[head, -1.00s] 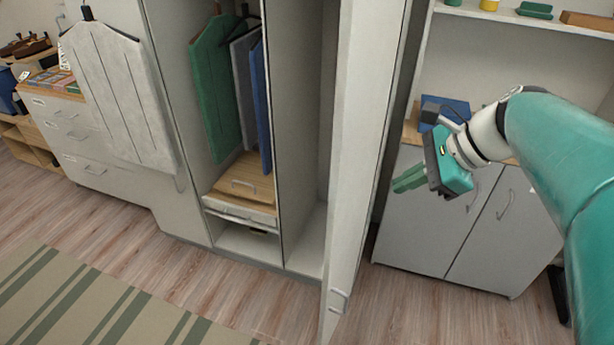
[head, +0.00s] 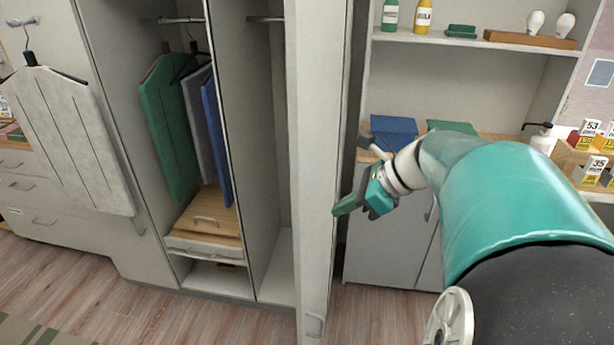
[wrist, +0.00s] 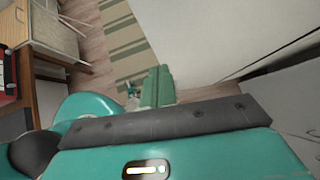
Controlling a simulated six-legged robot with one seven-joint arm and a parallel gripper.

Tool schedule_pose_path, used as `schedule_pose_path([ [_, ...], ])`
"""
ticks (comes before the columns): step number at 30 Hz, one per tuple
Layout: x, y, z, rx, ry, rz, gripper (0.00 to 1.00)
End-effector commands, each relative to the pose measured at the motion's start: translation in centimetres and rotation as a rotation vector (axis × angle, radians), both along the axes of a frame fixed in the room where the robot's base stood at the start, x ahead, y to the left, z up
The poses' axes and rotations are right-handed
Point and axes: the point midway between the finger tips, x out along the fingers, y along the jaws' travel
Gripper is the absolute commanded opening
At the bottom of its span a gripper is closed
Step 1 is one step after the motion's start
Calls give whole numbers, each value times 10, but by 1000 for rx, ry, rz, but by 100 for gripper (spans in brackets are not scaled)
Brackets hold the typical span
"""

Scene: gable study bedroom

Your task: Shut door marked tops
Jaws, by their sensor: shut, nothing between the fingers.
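A tall pale wardrobe door (head: 322,150) stands swung open, its edge towards me, in the middle of the head view. I cannot read any mark on it. A handle (head: 315,325) sits low on it. The open wardrobe (head: 231,130) is to its left, with green, grey and blue garments hanging inside. My gripper (head: 340,208) is shut and empty, on the right side of the door, with its fingertips at or very near the door's surface. Contact is not certain. In the wrist view my shut fingers (wrist: 157,88) show over the floor, with a pale panel to their right.
A grey garment (head: 75,130) hangs on the wardrobe's left front. Right of the door, a low cabinet (head: 385,245) carries a blue box (head: 394,130), under a shelf (head: 470,42) with bottles. Numbered boxes (head: 590,140) stand at far right. Floor is clear in front.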

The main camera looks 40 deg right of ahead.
Motion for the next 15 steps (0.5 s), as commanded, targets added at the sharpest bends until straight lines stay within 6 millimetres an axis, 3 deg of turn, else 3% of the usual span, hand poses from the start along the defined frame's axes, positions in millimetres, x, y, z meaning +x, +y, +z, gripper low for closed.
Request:
schedule_pose_path([
  [3, 15, 11, -17, 2, 2, 4, 0],
  [9, 41, 28, -14, -1, -2, 7, 0],
  [15, 49, 33, -14, -1, -1, 4, 0],
])
